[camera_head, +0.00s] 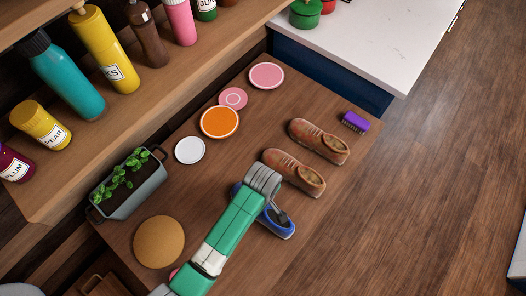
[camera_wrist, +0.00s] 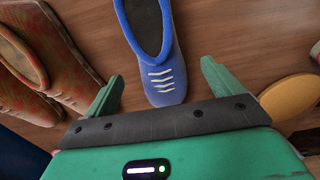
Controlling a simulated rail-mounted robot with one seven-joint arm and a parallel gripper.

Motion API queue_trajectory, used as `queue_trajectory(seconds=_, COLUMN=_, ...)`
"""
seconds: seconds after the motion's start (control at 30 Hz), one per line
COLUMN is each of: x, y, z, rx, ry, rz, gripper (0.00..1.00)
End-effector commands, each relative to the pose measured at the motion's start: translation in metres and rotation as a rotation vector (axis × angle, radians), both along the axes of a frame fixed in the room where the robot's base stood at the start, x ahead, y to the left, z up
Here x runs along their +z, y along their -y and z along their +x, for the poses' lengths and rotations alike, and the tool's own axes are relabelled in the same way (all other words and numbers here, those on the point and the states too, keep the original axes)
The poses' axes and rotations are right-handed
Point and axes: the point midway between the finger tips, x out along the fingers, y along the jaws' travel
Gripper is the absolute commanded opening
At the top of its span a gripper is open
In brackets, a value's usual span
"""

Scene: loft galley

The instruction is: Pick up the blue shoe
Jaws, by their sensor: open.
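The blue shoe (camera_head: 279,225) lies on the wooden counter in the head view, partly hidden under my arm and gripper. In the wrist view the blue shoe (camera_wrist: 157,50) has white laces, and its laced toe end points toward my gripper. My gripper (camera_wrist: 160,85) is open and empty, with one green finger on each side of the toe. I cannot tell whether the fingers are level with the shoe. In the head view my gripper is largely hidden by the grey wrist.
Two brown shoes (camera_head: 294,173) (camera_head: 319,142) lie beside the blue one; they also show at left in the wrist view (camera_wrist: 36,65). A purple brush (camera_head: 355,122), an orange plate (camera_head: 220,121), a planter (camera_head: 132,187) and a round tan board (camera_head: 159,242) share the counter.

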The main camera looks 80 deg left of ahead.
Motion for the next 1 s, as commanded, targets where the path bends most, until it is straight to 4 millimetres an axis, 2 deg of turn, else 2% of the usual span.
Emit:
queue_trajectory(seconds=0.03, x=-0.009, y=0.000, z=0.000, rx=0.000, ry=-0.001, rz=-0.001, gripper=0.91)
queue_trajectory(seconds=0.2, x=-0.019, y=0.000, z=0.001, rx=-0.002, ry=0.001, rz=0.001, gripper=0.91)
queue_trajectory(seconds=0.43, x=-0.058, y=-0.002, z=0.001, rx=-0.003, ry=0.002, rz=0.002, gripper=0.91)
queue_trajectory(seconds=0.53, x=-0.064, y=-0.002, z=0.001, rx=-0.004, ry=0.002, rz=0.002, gripper=0.91)
queue_trajectory(seconds=0.73, x=-0.064, y=-0.002, z=0.001, rx=-0.004, ry=0.002, rz=0.003, gripper=0.91)
queue_trajectory(seconds=1.0, x=-0.064, y=-0.002, z=0.001, rx=-0.004, ry=0.003, rz=0.003, gripper=0.38)
